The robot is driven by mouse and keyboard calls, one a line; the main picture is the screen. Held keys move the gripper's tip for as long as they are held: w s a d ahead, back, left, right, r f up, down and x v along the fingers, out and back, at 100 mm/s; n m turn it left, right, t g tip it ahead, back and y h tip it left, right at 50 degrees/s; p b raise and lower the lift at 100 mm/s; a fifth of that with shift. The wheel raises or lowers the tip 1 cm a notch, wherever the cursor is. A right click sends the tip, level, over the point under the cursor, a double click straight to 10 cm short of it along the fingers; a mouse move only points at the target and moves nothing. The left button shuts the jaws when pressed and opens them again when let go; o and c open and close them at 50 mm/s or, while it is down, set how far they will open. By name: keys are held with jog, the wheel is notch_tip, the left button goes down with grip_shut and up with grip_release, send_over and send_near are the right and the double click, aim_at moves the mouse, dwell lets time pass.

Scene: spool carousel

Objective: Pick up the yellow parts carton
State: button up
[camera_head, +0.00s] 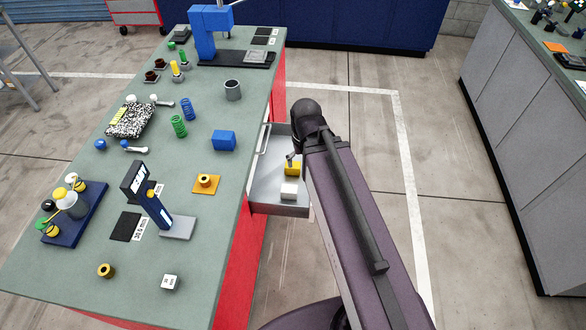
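A yellow box (292,169), which looks like the yellow parts carton, sits in an open drawer (264,193) on the right side of the workbench. My arm reaches over the drawer from the lower right. A small part of my gripper (291,158) shows just above the yellow box in the picture, beside the dark end of the arm. The rest of the gripper is hidden by the arm. I cannot tell whether its fingers touch the box or whether they are open.
A white box (289,191) lies in the drawer just in front of the yellow one. The green bench top (190,245) holds a blue press (208,35), a blue box (223,141), springs and small parts. A grey cabinet (515,110) stands right; floor between is clear.

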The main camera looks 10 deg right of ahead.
jog(key=shift+f, duration=0.1)
dwell(0.5)
jog(key=shift+f+b, duration=0.75)
jog(key=shift+b, duration=0.1)
jog(key=c, duration=0.6)
